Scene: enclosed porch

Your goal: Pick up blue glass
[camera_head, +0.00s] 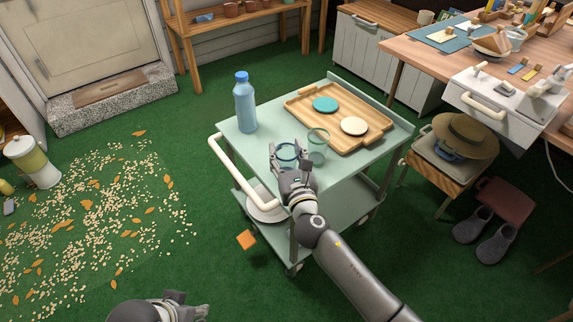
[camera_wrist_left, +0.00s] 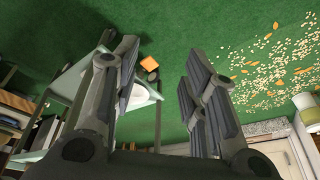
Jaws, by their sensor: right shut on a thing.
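A blue glass (camera_head: 287,151) stands upright at the front edge of the green cart (camera_head: 237,140). My right gripper (camera_head: 289,163) is shut on it, with a finger on each side. The gripper hides the lower part of the glass, so I cannot tell whether it touches the cart top. A clear greenish glass (camera_head: 318,144) stands just right of it. My left gripper (camera_head: 180,307) is low at the bottom of the head view. In the left wrist view its fingers (camera_wrist_left: 160,52) are spread apart with nothing between them.
A blue bottle (camera_head: 245,106) stands at the cart's left. A wooden tray (camera_head: 347,101) holds a teal disc (camera_head: 325,104) and a cream disc (camera_head: 354,126). The cart's handle (camera_head: 235,165) runs along its left side. Pellets and leaves (camera_head: 90,215) litter the floor at left.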

